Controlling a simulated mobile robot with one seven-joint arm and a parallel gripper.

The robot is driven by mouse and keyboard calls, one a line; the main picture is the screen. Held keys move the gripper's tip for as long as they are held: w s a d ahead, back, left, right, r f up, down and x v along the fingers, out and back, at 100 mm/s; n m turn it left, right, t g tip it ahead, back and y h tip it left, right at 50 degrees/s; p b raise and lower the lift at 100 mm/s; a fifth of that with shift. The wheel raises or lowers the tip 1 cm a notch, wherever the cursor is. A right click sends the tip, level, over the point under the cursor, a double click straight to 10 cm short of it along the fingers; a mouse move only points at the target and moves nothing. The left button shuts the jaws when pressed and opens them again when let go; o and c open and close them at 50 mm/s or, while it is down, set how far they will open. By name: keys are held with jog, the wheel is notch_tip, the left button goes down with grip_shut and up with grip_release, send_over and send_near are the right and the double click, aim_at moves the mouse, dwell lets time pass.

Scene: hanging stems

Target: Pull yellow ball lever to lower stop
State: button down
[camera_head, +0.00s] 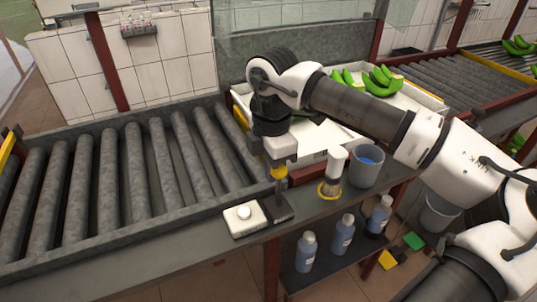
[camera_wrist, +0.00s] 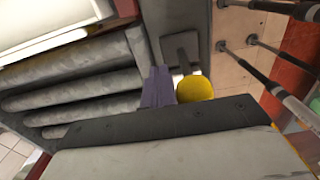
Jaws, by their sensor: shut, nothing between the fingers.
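The yellow ball (camera_head: 279,172) tops a dark upright lever stem (camera_head: 279,194) that rises from a dark base plate on the bench's near edge. The ball also shows in the wrist view (camera_wrist: 195,89), right beside my fingers. My gripper (camera_wrist: 158,88) points down with its fingers shut together and nothing between them. In the head view the gripper body (camera_head: 274,150) is right above and at the ball, and hides the fingers. I cannot tell whether the fingers touch the ball. The lever's slot and stops are not clear.
A white box with a round button (camera_head: 244,215) sits left of the lever. A white-handled brush (camera_head: 332,172) and a grey cup (camera_head: 367,167) stand to the right. Bottles (camera_head: 343,235) stand on a lower shelf. A roller conveyor (camera_head: 133,175) fills the left; green bananas (camera_head: 380,82) lie in a tray behind.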

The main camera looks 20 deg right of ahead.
aim_at(280, 178)
jog(key=shift+s+b, duration=0.45)
jog(key=shift+s, duration=1.45)
jog(key=shift+w+b, duration=0.35)
jog(key=shift+w, duration=0.2)
jog(key=shift+w+r, duration=0.1)
notch_tip(280, 178, up, 10)
jog(key=p, duration=0.5)
